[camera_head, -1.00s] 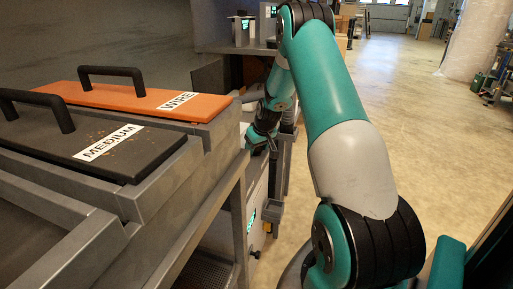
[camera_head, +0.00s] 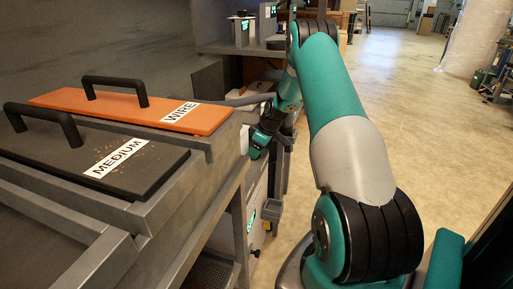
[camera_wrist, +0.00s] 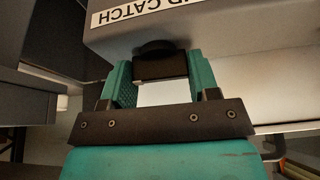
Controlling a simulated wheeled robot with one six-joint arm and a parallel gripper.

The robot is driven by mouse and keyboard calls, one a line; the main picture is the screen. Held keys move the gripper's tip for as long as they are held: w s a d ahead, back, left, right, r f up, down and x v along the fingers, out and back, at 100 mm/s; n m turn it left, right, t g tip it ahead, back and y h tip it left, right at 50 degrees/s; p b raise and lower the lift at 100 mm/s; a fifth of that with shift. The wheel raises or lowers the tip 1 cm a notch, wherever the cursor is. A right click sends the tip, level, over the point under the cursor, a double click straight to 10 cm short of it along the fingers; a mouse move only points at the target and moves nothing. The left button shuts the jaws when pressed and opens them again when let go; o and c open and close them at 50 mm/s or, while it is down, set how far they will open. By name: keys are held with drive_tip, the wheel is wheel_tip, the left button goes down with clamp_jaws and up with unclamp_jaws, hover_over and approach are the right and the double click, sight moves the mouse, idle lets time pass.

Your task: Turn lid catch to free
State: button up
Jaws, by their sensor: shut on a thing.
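The lid catch (camera_wrist: 160,66) is a small dark block on a round black base, set on the underside or front of a grey housing (camera_wrist: 225,35) in the wrist view. How far the catch is turned cannot be told. In the head view my wrist is beside the far end of the bench, and the catch is hidden.
An orange lid marked WIRE (camera_head: 140,110) and a dark lid marked MEDIUM (camera_head: 150,172), each with a black handle, lie on the grey bench (camera_head: 150,215) at left. A shelf with small devices (camera_head: 242,30) stands behind. Open floor (camera_head: 410,110) lies to the right.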

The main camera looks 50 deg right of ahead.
drive_tip(key=shift+n, duration=0.4)
drive_tip(key=o, duration=0.6)
drive_tip(key=shift+o, duration=0.2)
drive_tip(key=p+v, duration=0.3)
drive_tip(key=v, duration=1.4)
drive_tip(key=shift+d+r, duration=0.25)
drive_tip(key=shift+d, duration=0.15)
